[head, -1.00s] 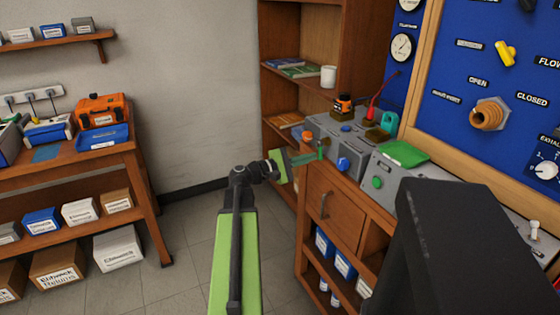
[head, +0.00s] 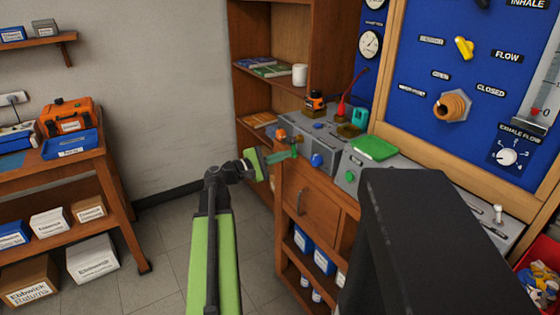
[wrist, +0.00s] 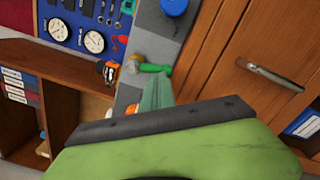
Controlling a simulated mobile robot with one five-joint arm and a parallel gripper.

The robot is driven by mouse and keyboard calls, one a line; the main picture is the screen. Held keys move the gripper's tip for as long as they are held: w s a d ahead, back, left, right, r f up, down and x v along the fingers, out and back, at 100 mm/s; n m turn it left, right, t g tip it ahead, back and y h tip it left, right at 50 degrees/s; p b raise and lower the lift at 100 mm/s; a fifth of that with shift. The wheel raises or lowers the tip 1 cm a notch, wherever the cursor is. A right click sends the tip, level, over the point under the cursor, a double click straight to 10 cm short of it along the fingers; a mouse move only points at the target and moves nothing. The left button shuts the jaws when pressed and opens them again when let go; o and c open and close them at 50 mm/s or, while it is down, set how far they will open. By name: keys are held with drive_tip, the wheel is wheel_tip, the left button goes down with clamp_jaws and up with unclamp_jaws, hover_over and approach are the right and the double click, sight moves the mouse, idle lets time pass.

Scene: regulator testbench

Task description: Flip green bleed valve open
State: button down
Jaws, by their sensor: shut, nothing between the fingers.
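The green bleed valve shows in the wrist view as a green lever (wrist: 152,68) on a pale brass fitting (wrist: 132,64), at the front edge of the grey console. The lever points to the right in that view. My gripper (wrist: 158,84) is shut and empty, its teal fingers close below the lever in the picture. I cannot tell whether they touch it. In the head view my gripper (head: 288,154) reaches from the left to the console's near left corner. There the valve is small and partly hidden by the fingers.
The grey console (head: 322,146) carries a blue knob (head: 317,160), a green button (head: 350,175) and a green pad (head: 374,148). A wooden cabinet (head: 312,205) stands below it. A blue panel (head: 420,60) rises behind. A workbench (head: 95,175) stands left, with open floor between.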

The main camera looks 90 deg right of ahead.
drive_tip(key=shift+s+d+r, duration=0.1)
drive_tip(key=shift+s+r, duration=0.05)
drive_tip(key=shift+s, duration=0.2)
drive_tip(key=w+a+f+b, duration=0.1)
drive_tip(key=w+a, duration=0.2)
drive_tip(key=w, duration=0.9)
drive_tip(key=shift+f, duration=0.15)
